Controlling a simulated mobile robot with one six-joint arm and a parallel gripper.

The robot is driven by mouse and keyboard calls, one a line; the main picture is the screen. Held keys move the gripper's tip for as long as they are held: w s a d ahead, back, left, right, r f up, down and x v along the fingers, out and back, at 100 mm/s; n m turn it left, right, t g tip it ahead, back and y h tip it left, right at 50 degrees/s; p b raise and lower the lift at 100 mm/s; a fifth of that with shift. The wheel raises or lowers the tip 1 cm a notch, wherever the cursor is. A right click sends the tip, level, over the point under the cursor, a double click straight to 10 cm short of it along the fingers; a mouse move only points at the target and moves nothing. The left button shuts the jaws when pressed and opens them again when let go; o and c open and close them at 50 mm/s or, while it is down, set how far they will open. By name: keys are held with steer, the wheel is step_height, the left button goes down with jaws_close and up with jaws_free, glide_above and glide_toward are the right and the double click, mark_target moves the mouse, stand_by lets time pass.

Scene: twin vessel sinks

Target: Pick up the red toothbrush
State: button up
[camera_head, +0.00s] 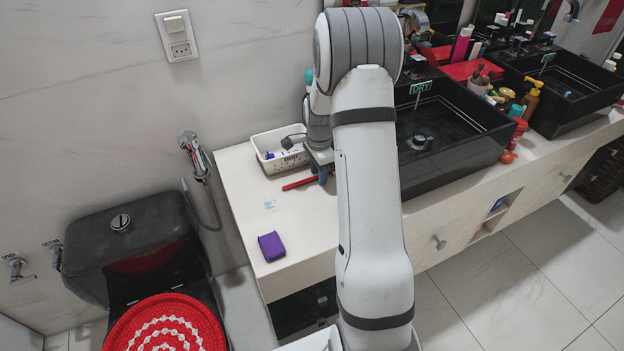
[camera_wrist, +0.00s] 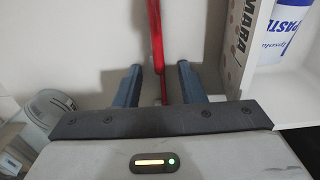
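The red toothbrush (camera_head: 299,183) lies on the white counter in front of the white basket. In the wrist view the toothbrush (camera_wrist: 156,35) runs from the top edge down between my two blue fingers. My gripper (camera_head: 321,172) is low over the counter at the toothbrush's right end, partly hidden by my arm in the head view. In the wrist view my gripper (camera_wrist: 160,72) is open, with a gap on each side of the toothbrush. Its lower end is near or behind the gripper body, and I cannot tell whether a finger touches it.
The white basket (camera_head: 262,142) holds small items close behind the toothbrush. A purple block (camera_head: 271,246) sits at the counter's front left. A black vessel sink (camera_head: 455,165) stands to the right. The counter between toothbrush and purple block is mostly clear.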

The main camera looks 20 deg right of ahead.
steer(key=shift+c, duration=0.6)
jaws_close()
steer(key=shift+r, duration=0.2)
step_height(320, 180, up, 18)
steer(key=shift+f+p, duration=0.15)
steer(key=shift+p, duration=0.15)
